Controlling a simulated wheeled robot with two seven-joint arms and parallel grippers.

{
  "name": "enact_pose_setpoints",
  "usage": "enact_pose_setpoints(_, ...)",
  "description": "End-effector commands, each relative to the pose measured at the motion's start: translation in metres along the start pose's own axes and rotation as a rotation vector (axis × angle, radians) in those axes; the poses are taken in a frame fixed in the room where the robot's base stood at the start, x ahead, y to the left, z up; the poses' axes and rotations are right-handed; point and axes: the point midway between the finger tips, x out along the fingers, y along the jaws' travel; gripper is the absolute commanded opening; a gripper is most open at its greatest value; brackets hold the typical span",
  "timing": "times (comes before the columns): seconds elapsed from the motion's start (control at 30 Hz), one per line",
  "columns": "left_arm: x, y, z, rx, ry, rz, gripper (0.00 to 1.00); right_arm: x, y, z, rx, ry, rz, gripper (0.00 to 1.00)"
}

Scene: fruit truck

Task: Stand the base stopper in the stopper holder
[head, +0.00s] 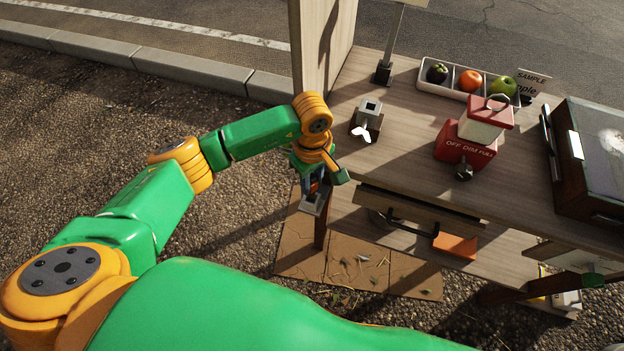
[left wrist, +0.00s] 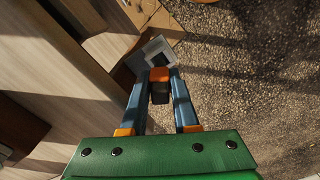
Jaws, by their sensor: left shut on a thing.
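My left gripper (head: 318,186) is low beside the front left corner of the stall's counter. In the left wrist view its blue fingers (left wrist: 160,76) close in on a small dark piece (left wrist: 160,95), which seems to be the base stopper. A grey square socket with a dark opening, seemingly the stopper holder (head: 312,205), is right below the gripper in the head view. In the left wrist view the holder (left wrist: 153,50) is just beyond the fingertips. The fingertips hide the stopper's far end, so I cannot tell if it is inside the opening. My right gripper is not in view.
A wooden post (head: 322,40) rises behind my left wrist. Gravel (head: 230,215) lies open to the left.

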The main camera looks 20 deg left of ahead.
Motion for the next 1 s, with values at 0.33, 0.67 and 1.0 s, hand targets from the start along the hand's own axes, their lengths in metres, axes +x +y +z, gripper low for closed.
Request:
enact_pose_setpoints(0.33,0.0002,-0.0002,-0.0002,0.0,0.0,0.0,0.0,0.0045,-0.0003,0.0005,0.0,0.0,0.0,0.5)
enact_pose_setpoints(0.67,0.0002,-0.0001,0.0,0.0,0.0,0.0,0.0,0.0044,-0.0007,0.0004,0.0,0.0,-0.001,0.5)
enact_pose_setpoints(1.0,0.0001,0.0,0.0002,0.0,0.0,0.0,0.0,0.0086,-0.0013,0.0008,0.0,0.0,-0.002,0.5)
